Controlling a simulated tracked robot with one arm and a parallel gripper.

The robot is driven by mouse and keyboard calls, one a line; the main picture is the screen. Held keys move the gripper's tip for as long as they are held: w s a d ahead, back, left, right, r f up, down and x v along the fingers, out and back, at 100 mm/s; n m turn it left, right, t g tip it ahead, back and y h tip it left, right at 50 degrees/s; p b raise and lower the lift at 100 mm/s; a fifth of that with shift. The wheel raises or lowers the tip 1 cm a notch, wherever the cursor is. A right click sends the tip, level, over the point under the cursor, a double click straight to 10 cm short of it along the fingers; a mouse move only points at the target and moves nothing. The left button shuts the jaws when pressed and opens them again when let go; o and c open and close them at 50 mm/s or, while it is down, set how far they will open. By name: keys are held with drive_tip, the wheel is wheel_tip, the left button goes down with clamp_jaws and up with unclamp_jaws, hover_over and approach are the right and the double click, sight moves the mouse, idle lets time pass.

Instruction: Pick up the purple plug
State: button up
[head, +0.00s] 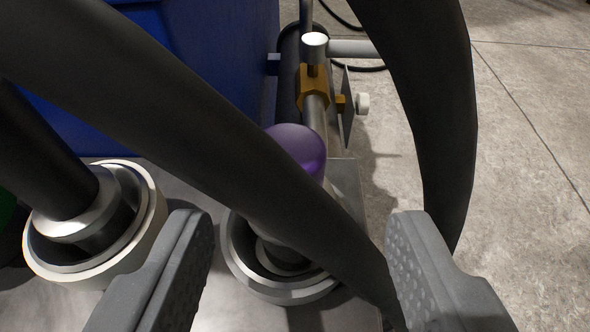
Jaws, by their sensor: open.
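The purple plug (300,146) shows as a smooth rounded top near the middle of the head view. A thick dark hose (190,115) crosses in front of it and hides its lower part. Below the hose, a pale round ring (240,262) with a dark centre shows, and I cannot tell how the plug joins it. My gripper (298,225) is open, with one grey ridged finger at the lower left and one at the lower right. The plug appears beyond the fingertips, between them in the picture. Nothing is held.
Another pale ring (150,225) with a dark pipe in it stands at the left. A second dark hose (445,110) curves down the right side. Behind the plug are a metal pipe with a brass fitting (313,88) and a blue container (225,55). Concrete floor (530,130) lies clear at right.

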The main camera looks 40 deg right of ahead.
sight(293, 209)
drive_tip(key=b+x, duration=0.1)
drive_tip(key=x, duration=0.3)
drive_tip(key=shift+w+f, duration=0.15)
drive_tip(key=shift+f, duration=0.05)
drive_tip(key=shift+w+d+f+b, duration=0.1)
drive_tip(key=shift+w+d+b, duration=0.2)
drive_tip(key=shift+w, duration=0.2)
drive_tip(key=c, duration=0.8)
